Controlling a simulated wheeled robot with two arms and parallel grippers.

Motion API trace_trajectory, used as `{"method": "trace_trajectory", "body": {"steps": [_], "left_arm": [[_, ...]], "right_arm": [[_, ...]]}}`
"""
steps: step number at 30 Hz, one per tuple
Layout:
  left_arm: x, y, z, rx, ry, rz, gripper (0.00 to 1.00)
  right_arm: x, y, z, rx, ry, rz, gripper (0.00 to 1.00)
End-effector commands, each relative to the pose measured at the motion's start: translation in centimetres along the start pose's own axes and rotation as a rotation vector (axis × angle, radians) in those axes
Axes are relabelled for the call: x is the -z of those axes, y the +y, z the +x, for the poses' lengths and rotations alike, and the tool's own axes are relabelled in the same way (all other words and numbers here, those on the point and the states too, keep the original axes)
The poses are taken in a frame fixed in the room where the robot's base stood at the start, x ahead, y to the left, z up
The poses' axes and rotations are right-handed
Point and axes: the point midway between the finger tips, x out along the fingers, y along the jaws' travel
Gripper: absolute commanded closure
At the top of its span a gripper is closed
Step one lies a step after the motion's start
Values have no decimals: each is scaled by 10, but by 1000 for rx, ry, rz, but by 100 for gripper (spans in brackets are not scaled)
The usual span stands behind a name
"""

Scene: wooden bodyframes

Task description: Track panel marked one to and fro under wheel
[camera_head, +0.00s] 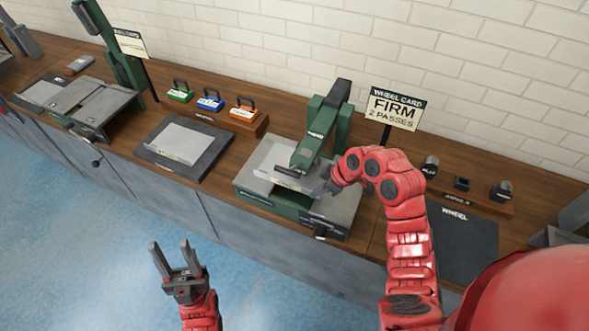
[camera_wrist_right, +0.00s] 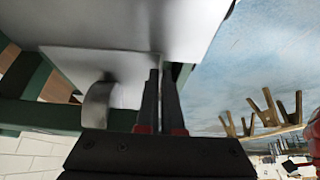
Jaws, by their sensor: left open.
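A pale metal panel (camera_head: 268,158) lies in the green wheel machine (camera_head: 322,135), under its head, with a label strip along its front edge. The label is too small to read. My right gripper (camera_head: 326,188) is at the panel's right front corner. In the right wrist view the fingers (camera_wrist_right: 162,75) are close together at the edge of the pale panel (camera_wrist_right: 120,25) and look shut on it; the contact itself is partly hidden. My left gripper (camera_head: 173,250) is open and empty, over the floor in front of the bench. The wheel card (camera_head: 394,109) reads FIRM, 2 PASSES.
Another pale panel (camera_head: 178,141) lies on a dark mat to the left. Green, blue and orange handled blocks (camera_head: 210,101) stand on a rack behind. An empty dark mat marked WHEEL (camera_head: 465,243) lies at right, with small dark rollers (camera_head: 461,184) behind it.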

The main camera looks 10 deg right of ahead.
Motion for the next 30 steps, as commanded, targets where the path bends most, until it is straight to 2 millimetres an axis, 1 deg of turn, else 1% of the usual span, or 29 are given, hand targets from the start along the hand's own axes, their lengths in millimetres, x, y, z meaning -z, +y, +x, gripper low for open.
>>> {"method": "trace_trajectory", "body": {"steps": [13,30], "left_arm": [[0,0,0,0,0,0,52],[0,0,3,0,0,0,52]], "right_arm": [[-1,0,-1,0,-1,1,100],[-29,0,-15,0,-2,2,100]]}}
